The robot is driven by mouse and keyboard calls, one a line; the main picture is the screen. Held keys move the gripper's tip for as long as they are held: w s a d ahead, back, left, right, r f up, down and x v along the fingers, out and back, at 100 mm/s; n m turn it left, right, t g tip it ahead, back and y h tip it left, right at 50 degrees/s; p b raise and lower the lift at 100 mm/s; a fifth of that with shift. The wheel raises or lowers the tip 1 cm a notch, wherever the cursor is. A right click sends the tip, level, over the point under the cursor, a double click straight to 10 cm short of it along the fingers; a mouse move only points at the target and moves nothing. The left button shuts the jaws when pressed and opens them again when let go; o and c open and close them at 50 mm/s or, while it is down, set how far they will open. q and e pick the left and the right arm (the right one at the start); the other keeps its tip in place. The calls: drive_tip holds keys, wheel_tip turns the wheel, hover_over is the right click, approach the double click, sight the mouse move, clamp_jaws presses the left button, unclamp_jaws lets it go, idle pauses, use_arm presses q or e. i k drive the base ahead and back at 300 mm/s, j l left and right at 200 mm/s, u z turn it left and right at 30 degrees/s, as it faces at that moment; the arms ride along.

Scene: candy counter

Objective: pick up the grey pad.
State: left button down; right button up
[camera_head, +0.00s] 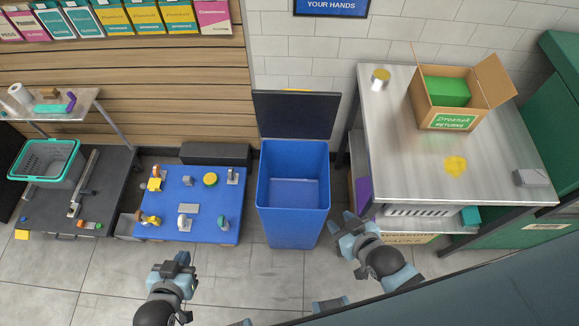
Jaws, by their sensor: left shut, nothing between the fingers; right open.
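A flat grey rectangular pad (188,208) lies on the blue mat (170,229) of a low platform at left of centre, among several small items. A grey block-like item (531,177) also sits at the right edge of the steel table; I cannot tell from here if it is a pad too. My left gripper (179,261) is shut and empty, in front of and below the blue mat in the picture, apart from the pad. My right gripper (348,222) is open and empty, between the blue bin and the steel table.
An open blue bin (293,226) stands right of the mat. The steel table (400,140) holds a cardboard box (452,119), a can (380,78) and a yellow patch (455,166). A dark counter with a teal basket (46,161) is at left. Floor in front is clear.

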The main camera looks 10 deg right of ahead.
sight(527, 179)
drive_tip(key=z, duration=2.3)
